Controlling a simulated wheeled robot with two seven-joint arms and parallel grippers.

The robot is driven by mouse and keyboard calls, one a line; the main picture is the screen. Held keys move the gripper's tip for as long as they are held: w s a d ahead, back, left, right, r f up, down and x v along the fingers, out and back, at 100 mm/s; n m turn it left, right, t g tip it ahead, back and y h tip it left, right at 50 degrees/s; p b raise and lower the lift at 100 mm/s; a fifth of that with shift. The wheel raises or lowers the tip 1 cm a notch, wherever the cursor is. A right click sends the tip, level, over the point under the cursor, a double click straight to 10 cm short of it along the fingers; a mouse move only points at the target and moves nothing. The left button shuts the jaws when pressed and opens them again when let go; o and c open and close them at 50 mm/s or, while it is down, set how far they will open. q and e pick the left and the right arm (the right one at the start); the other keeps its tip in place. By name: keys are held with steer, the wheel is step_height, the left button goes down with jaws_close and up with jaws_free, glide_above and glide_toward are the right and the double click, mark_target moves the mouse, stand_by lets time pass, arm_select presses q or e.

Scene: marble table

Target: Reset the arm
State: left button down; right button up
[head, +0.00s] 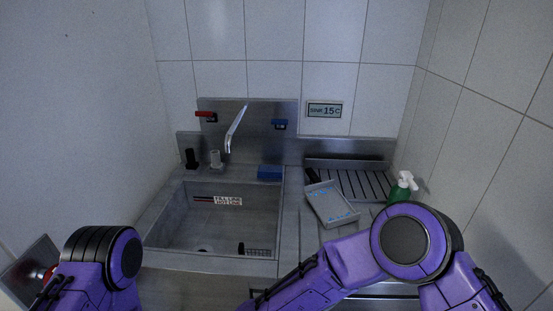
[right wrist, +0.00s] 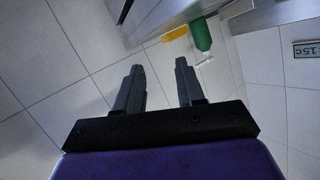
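My purple right arm (head: 350,260) reaches in from the lower right of the head view, with its elbow raised in front of the counter. Its gripper is not visible there. In the right wrist view my right gripper (right wrist: 160,68) has its two dark fingers spread apart with nothing between them. White tiles lie behind the fingers. A purple part of my left arm (head: 100,265) shows at the lower left of the head view. My left gripper is not in view.
A steel sink (head: 165,222) has a tap (head: 235,130) and a blue block (head: 270,172) on its back rim. A grey tray (head: 332,205) lies right of it. A green pump bottle (head: 403,187) stands near the right wall. An orange object (right wrist: 175,33) shows beyond the right gripper.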

steer(key=s+d+f+n+t+y+b, duration=0.1)
steer(key=s+d+f+n+y, duration=0.25)
steer(key=d+f, duration=0.4)
steer(key=s+d+f+n+y+b, duration=0.1)
steer(key=s+d+f+n+y, duration=0.3)
steer(key=f, duration=0.6)
steer(key=s+d+f+g, duration=0.2)
steer(key=s+d, duration=0.2)
steer(key=s, duration=0.4)
steer(key=s+d+f+g+y, duration=0.1)
steer(key=s+d+f+g, duration=0.2)
steer(key=s, duration=0.5)
steer(key=shift+s+d+f+b, duration=0.2)
steer(key=shift+s+d+b, duration=0.1)
steer(key=shift+d+b, duration=0.1)
